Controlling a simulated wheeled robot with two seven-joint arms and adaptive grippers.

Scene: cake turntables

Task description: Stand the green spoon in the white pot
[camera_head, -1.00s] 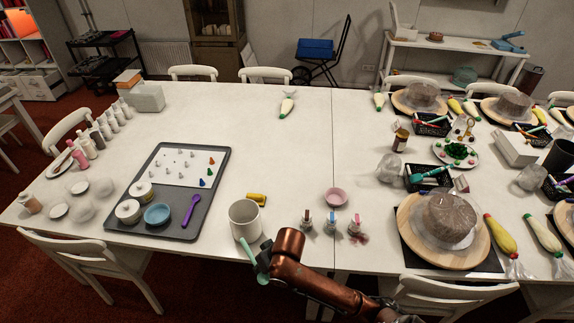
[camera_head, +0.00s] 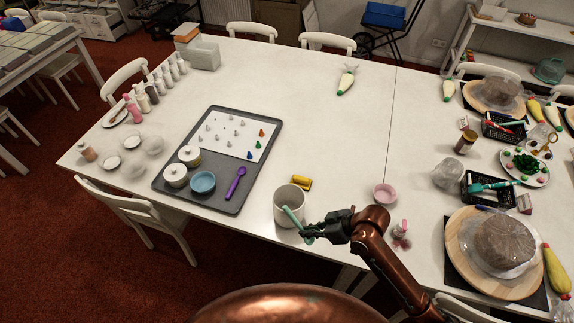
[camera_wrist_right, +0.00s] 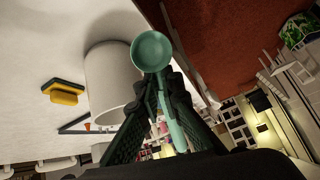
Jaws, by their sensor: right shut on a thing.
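The white pot (camera_head: 281,217) stands upright near the table's front edge. It also shows in the wrist view (camera_wrist_right: 104,78), tilted by the camera angle. My right gripper (camera_head: 309,232) is beside the pot, to its front right, shut on the green spoon (camera_head: 293,217). The spoon slants across the pot's near right side in the head view; I cannot tell if its end is inside the rim. In the wrist view the spoon's round bowl (camera_wrist_right: 152,51) sticks out beyond the fingertips of the right gripper (camera_wrist_right: 158,88), overlapping the pot's edge. My left gripper is out of view.
A yellow-and-black item (camera_head: 301,183) lies just behind the pot. A pink bowl (camera_head: 385,193) is to the right, with small bottles partly hidden by my arm. A grey tray (camera_head: 215,196) with tubs, a blue bowl and a purple spoon lies left.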

